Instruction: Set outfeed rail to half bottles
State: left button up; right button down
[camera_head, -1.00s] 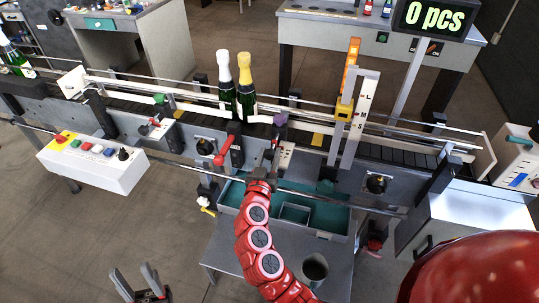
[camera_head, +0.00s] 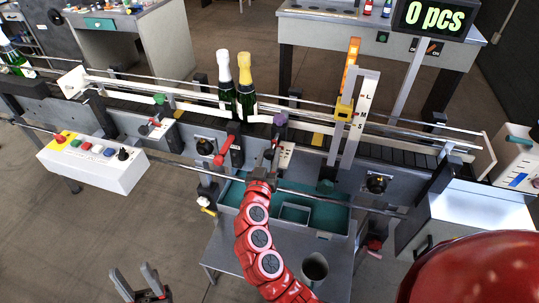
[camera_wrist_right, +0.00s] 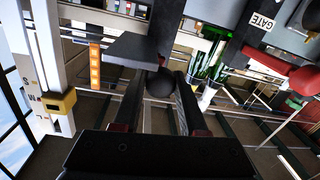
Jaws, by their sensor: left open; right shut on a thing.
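The conveyor (camera_head: 180,107) crosses the head view with guide rails along it. Two green bottles, one with a white top (camera_head: 225,85) and one with a yellow top (camera_head: 245,85), stand upright on it. A purple knob (camera_head: 280,119) stands at the conveyor's front, with a small marked plate (camera_head: 286,155) below it. My right gripper (camera_head: 271,155) is just below the purple knob. In the right wrist view it is shut on a dark round knob (camera_wrist_right: 160,84); its colour is lost in shadow. My left gripper (camera_head: 142,281) is open and empty at the bottom, away from the conveyor.
A red lever (camera_head: 222,157) is left of my right gripper; in the wrist view a red handle (camera_wrist_right: 304,80) is near a GATE label (camera_wrist_right: 263,22). A tower with a yellow slider (camera_head: 344,107) stands right. A teal tray (camera_head: 330,217) is below. A button box (camera_head: 95,160) is left.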

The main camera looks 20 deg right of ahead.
dwell(0.3)
jog(key=b, duration=0.2)
jog(key=shift+s+a+f+b, duration=0.3)
jog(key=shift+s+r, duration=0.1)
jog(key=shift+s+a+r, duration=0.1)
jog(key=shift+r, duration=0.1)
jog(key=shift+c, duration=2.3)
grip_release()
jog(key=b+v, duration=0.6)
jog(key=v, duration=1.1)
jog(key=shift+s, duration=0.2)
